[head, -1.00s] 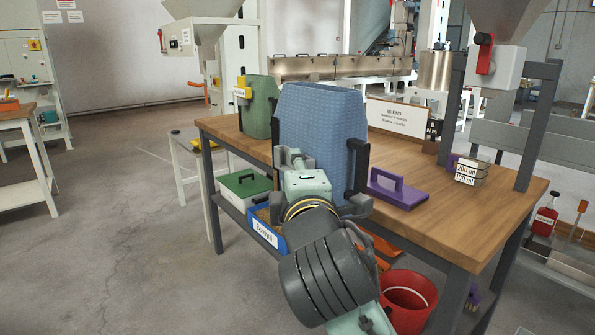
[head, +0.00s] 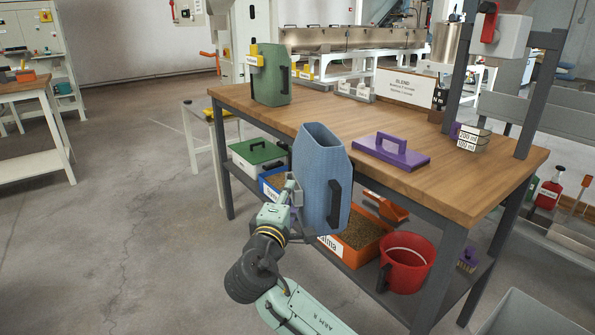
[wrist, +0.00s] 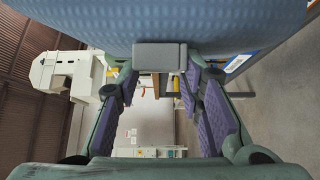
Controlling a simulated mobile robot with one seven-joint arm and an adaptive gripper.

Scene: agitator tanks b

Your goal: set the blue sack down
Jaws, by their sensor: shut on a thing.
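The blue sack (head: 320,184) is a tall, open-topped, woven-textured container with a dark handle on its right side. It is tilted a little and hangs in front of the wooden table's near edge. My gripper (head: 293,196) is at its lower left side, shut on it. In the wrist view the sack (wrist: 200,22) fills the top, and a grey block (wrist: 160,57), perhaps its handle, sits between my gripper's fingers. The sack's underside and the exact grip in the head view are hidden.
The wooden table (head: 470,189) bears a green sack (head: 271,80) at the far left and a purple lidded piece (head: 390,155). Table top between them is clear. Below are orange and blue bins of grain, a green-lidded box (head: 258,152) and a red bucket (head: 407,262).

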